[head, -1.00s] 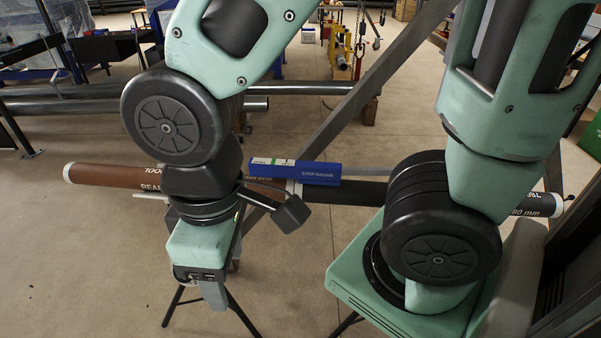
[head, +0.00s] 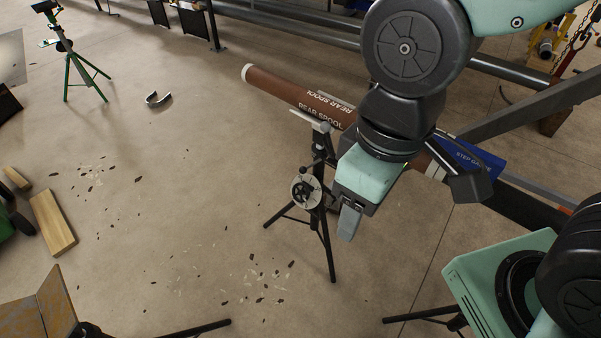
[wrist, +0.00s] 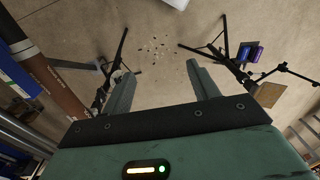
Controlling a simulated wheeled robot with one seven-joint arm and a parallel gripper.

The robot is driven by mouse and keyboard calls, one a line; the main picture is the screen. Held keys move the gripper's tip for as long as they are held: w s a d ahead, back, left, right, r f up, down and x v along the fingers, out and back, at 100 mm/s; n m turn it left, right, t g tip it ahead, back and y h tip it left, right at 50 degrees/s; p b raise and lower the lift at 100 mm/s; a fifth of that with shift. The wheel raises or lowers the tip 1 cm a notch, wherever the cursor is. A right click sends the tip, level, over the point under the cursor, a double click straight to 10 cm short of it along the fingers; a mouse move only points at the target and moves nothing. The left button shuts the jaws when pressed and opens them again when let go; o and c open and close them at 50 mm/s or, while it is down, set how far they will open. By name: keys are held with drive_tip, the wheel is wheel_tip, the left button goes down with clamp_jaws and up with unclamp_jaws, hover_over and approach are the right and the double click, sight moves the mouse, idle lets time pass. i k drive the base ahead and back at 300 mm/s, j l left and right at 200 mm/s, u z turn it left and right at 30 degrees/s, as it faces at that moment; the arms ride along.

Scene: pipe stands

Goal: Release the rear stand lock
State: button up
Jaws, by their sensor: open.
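The rear stand (head: 322,225) is a black tripod under the brown pipe marked REAR SPOOL (head: 290,93). A round grey-and-black knob (head: 305,191) and small dark levers sit on its column; I cannot tell which part is the lock. My gripper (head: 348,222) points down just right of the stand in the head view, apart from the knob. In the wrist view my gripper (wrist: 162,82) has its two fingers spread with only floor between them. The stand (wrist: 112,78) shows there beside the left finger, and the pipe (wrist: 50,75) runs along the left.
A blue step gauge (head: 475,158) lies along the pipe to the right. A green tripod (head: 75,60) and a curved metal piece (head: 158,98) stand and lie at the back left. A wooden board (head: 53,222) lies at left. Debris (head: 265,285) litters otherwise open floor.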

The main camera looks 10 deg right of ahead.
sight(303, 170)
drive_tip(key=i+j, duration=0.25)
drive_tip(key=i, duration=0.25)
drive_tip(key=i+j+z, duration=0.15)
drive_tip(key=i+j, duration=0.15)
drive_tip(key=i, duration=0.2)
